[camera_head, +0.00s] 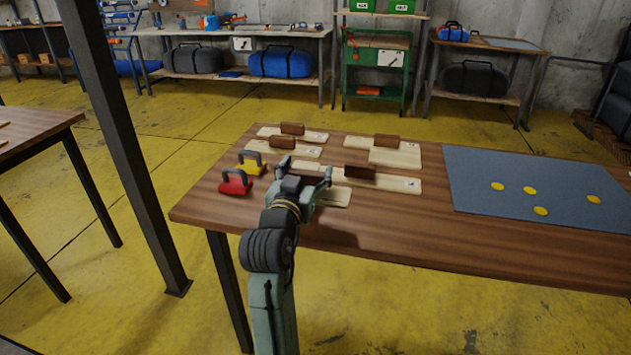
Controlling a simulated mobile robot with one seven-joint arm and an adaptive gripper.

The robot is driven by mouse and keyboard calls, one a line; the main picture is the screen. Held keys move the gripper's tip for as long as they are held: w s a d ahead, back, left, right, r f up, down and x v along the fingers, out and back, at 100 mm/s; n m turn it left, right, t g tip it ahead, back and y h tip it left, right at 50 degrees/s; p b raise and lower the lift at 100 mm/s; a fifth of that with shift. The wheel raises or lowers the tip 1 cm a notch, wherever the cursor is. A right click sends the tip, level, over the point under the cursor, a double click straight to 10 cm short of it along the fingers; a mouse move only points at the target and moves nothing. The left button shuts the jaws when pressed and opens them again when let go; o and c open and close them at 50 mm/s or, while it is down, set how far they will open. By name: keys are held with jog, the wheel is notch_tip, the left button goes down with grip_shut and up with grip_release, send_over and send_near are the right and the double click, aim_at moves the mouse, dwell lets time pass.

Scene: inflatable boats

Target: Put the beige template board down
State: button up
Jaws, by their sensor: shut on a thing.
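My gripper (307,173) is over the left part of the wooden table, its fingers spread around something its own body hides. A beige template board (334,196) shows just right of and below the gripper, partly covered by it. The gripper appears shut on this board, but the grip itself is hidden. The board lies flat, at or very close to the table top; I cannot tell whether it touches. Just behind it lies another beige board (399,183) with a brown block handle (359,172).
More beige boards with brown handles lie behind, at left (306,151) and right (395,157). A red handled tool (235,184) and a yellow one (249,166) stand left of the gripper. A blue-grey mat (540,170) with yellow discs lies right. The table front (400,225) is clear.

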notch_tip(320, 180, down, 7)
jog(key=shift+f, duration=0.15)
dwell(0.4)
jog(key=shift+f, duration=0.2)
jog(key=o, duration=1.3)
jog(key=shift+r, duration=0.15)
